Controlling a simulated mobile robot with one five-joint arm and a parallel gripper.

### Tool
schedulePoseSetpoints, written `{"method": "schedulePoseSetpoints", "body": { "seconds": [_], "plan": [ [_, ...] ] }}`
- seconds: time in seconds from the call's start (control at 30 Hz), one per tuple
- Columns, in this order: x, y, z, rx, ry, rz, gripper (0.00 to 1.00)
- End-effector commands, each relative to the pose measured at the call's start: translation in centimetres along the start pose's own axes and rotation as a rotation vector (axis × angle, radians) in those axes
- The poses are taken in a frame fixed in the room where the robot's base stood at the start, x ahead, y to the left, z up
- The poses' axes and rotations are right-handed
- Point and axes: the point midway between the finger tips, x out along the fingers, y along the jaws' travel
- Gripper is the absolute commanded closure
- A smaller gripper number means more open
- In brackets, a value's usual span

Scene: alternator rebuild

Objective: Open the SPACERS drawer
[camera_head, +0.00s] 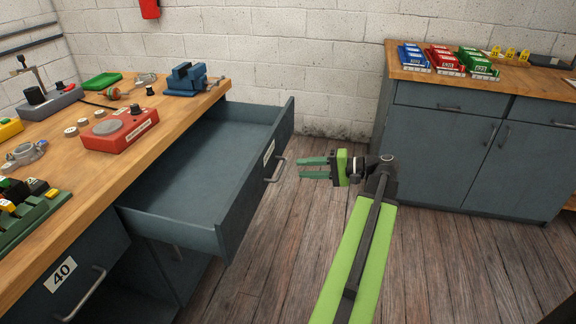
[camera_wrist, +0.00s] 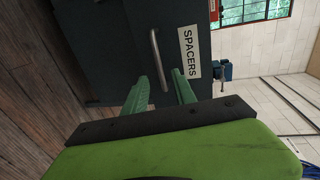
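The SPACERS drawer (camera_head: 251,197) is pulled far out of the left workbench, and its inside looks empty. Its front carries a white label reading SPACERS (camera_wrist: 189,53), and a metal bar handle (camera_head: 277,170). My gripper (camera_head: 301,168) is in front of the handle, with its two green fingers pointing at it. The fingers are open and apart from the handle, with nothing between them. In the wrist view, the handle (camera_wrist: 157,57) appears just beyond the gap between the fingertips (camera_wrist: 160,78).
The workbench top (camera_head: 165,112) holds a red device (camera_head: 120,130), a blue vise (camera_head: 187,79) and other parts. A drawer marked 40 (camera_head: 62,275) is below. A second cabinet (camera_head: 450,140) with coloured bins stands at the right. Wooden floor (camera_head: 310,220) lies clear between them.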

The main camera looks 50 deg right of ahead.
Motion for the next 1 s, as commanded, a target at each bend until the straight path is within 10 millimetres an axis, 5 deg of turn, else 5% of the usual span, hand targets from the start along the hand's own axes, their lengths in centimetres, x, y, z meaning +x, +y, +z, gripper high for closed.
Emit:
{"method": "schedulePoseSetpoints", "body": {
  "seconds": [0.1,0.33,1.0],
  "plan": [
    [-3.5,-0.3,-0.2,0.001,0.005,0.0,0.68],
    [-7.9,-0.1,-0.2,0.001,0.002,0.0,0.68],
    [-8.9,0.0,-0.1,0.0,0.001,-0.001,0.68]
  ]
}}
